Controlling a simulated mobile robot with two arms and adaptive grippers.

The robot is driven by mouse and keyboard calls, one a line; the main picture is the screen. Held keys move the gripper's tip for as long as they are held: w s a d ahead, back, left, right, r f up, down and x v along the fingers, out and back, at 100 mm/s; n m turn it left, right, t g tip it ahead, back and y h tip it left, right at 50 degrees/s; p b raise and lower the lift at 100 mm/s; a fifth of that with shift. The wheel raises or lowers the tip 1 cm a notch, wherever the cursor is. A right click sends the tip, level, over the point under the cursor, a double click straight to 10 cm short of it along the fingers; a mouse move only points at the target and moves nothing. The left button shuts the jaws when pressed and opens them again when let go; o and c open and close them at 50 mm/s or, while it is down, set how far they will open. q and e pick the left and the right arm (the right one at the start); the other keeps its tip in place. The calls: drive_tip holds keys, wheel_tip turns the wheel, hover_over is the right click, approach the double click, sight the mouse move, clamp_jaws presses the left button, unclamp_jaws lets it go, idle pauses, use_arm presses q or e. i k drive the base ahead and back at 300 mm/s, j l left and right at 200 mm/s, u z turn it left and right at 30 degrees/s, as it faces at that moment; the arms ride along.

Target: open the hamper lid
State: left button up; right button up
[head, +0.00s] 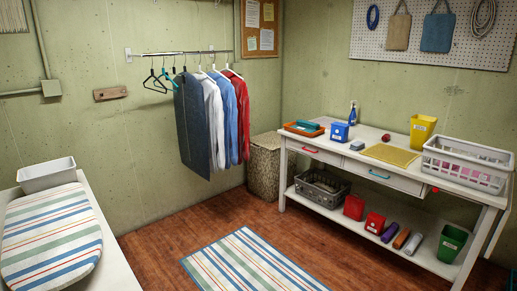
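A tan woven hamper (263,172) stands on the floor in the back corner, between the hanging clothes and the white table. Its top (266,141) looks flat and covered, so the lid appears to be down. The hamper's right side is partly hidden by the table. Neither of my grippers is in view.
The white table (455,188) holds trays, boxes and a grey basket (466,163), with more items on its lower shelf. Clothes hang from a wall rail (190,52) left of the hamper. A striped rug (255,262) lies on open wood floor. An ironing board (50,235) is at left.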

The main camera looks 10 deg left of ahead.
sight(270, 141)
drive_tip(key=i+l, duration=0.15)
drive_tip(key=l, duration=0.2)
drive_tip(key=i+l, duration=0.15)
drive_tip(key=l, duration=0.2)
drive_tip(key=i+l, duration=0.35)
drive_tip(key=l, duration=0.3)
drive_tip(key=i+l+u, duration=0.1)
drive_tip(key=i+u, duration=0.15)
drive_tip(key=i, duration=0.2)
drive_tip(key=i+l+u, duration=0.2)
drive_tip(key=i, duration=0.2)
drive_tip(key=i+l+u, duration=0.25)
drive_tip(key=i, duration=0.15)
drive_tip(key=i+j+u, duration=0.1)
drive_tip(key=i, duration=0.75)
drive_tip(key=i+j, duration=0.1)
drive_tip(key=i, duration=0.75)
drive_tip(key=j+u, duration=0.05)
